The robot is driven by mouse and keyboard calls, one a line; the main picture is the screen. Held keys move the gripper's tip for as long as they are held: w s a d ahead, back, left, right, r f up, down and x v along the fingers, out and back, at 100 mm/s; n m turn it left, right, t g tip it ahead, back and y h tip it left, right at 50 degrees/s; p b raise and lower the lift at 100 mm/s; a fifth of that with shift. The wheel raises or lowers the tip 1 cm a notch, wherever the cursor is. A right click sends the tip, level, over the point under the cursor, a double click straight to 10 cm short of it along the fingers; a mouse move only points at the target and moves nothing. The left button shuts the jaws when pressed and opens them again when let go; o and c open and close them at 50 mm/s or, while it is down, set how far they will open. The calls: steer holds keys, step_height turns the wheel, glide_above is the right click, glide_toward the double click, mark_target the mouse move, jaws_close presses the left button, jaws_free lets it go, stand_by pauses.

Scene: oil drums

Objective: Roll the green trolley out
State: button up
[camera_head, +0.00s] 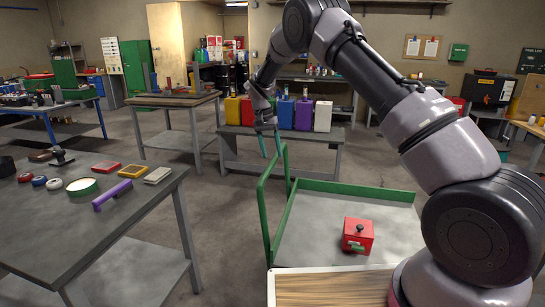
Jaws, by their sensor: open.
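The green trolley (350,188) stands in front of me, with a flat grey deck and a low green rim. Its upright green push handle (264,215) rises on the left side. A red box (358,234) with a dark knob on its lid and a green front handle sits on the deck. My gripper (270,146) points down with its fingers apart, at the far upper end of the push handle. I cannot tell whether the fingers touch the bar or straddle it. My arm hides the right part of the trolley.
A dark workbench (75,215) with tapes and small items stands at the left. A low grey bench (240,130) with several coloured cans stands behind the trolley. Another table (172,99) is at back left. Bare floor lies between the left workbench and the trolley.

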step_height(320, 180, up, 8)
steer(key=a, duration=0.1)
steer(key=shift+w+a+r, duration=0.15)
steer(key=shift+w+a, duration=0.1)
